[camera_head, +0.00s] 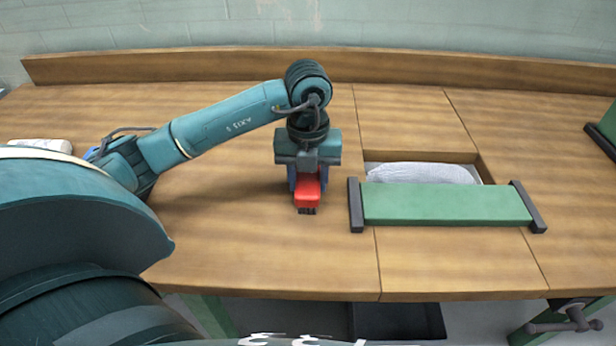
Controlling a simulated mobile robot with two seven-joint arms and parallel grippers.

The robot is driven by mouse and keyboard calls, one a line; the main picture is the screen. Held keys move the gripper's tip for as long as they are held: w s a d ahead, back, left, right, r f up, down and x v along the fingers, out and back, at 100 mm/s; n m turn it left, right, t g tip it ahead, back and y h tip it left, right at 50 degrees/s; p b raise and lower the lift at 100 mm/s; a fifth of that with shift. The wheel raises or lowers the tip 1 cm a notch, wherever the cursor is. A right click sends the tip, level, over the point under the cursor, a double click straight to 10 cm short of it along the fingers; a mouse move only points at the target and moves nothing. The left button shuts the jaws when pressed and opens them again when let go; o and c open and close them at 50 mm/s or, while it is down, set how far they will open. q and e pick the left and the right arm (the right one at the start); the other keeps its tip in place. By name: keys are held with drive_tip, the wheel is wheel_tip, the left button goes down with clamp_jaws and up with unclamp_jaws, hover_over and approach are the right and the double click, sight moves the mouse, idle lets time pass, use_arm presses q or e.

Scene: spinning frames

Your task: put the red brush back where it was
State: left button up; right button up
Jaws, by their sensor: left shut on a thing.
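The red brush (308,194) is in the head view near the middle of the wooden workbench. Its dark bristles point down and are at or just above the bench top; I cannot tell if they touch. My left gripper (308,182) points down from above and is shut on the brush, hiding its upper part. My right gripper is not in view.
A green board with dark end pieces (445,204) lies just right of the brush. Behind it is a recess in the bench holding a whitish object (420,173). A raised wooden ledge (200,65) runs along the back. A vise handle (575,318) is at the lower right.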

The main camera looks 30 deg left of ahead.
sight(308, 176)
use_arm(q)
drive_tip(key=shift+f, duration=0.15)
drive_tip(key=o, duration=0.9)
drive_tip(key=shift+o, duration=0.2)
drive_tip(key=shift+r, duration=0.2)
wheel_tip(308, 176, up, 12)
drive_tip(key=p, duration=0.1)
